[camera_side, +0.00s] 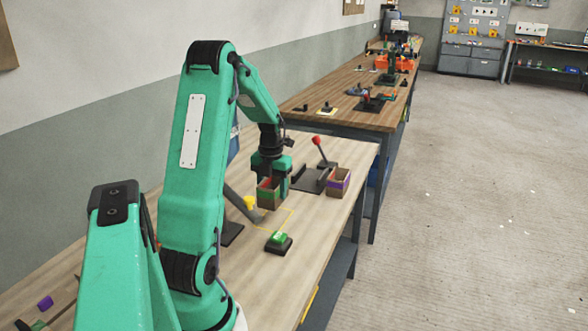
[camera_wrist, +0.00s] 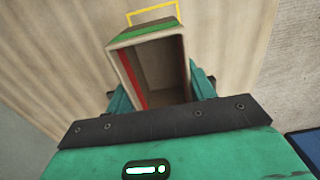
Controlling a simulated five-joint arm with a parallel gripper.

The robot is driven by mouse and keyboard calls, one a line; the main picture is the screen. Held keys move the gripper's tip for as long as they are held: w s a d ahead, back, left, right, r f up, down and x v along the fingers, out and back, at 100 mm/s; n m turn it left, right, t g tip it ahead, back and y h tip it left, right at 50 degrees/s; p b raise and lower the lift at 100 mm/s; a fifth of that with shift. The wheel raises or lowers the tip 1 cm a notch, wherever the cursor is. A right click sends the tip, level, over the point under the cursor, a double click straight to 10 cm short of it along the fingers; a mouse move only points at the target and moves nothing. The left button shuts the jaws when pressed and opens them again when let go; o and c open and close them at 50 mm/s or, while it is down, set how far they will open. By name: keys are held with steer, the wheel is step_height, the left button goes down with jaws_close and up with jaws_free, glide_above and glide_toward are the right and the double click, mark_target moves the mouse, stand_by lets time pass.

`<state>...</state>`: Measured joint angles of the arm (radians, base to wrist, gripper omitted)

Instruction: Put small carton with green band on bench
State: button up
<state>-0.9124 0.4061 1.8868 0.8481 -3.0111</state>
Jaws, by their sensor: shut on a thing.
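The small open carton (camera_side: 268,196) is brown with a green band and some red on it. It hangs roughly upright between the fingers of my gripper (camera_side: 274,184), which is shut on it. In the wrist view the carton (camera_wrist: 152,46) shows its open, empty-looking inside, a green band along its far rim and a red strip at left. The bench (camera_side: 325,225) has a light wood top with a thin yellow outline (camera_side: 291,209) marked on it. The carton is over the bench near this outline; I cannot tell whether its bottom touches.
A purple-banded carton (camera_side: 338,182) stands right of my gripper, beside a dark fixture with a red-knobbed lever (camera_side: 318,141). A yellow-knobbed lever (camera_side: 249,202) is at left. A green block on a black base (camera_side: 278,242) sits nearer. The bench's right front is clear.

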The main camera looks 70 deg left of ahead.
steer(key=shift+f, duration=3.2)
steer(key=shift+f, duration=0.1)
steer(key=o, duration=1)
step_height(320, 180, up, 12)
steer(key=shift+r, duration=0.15)
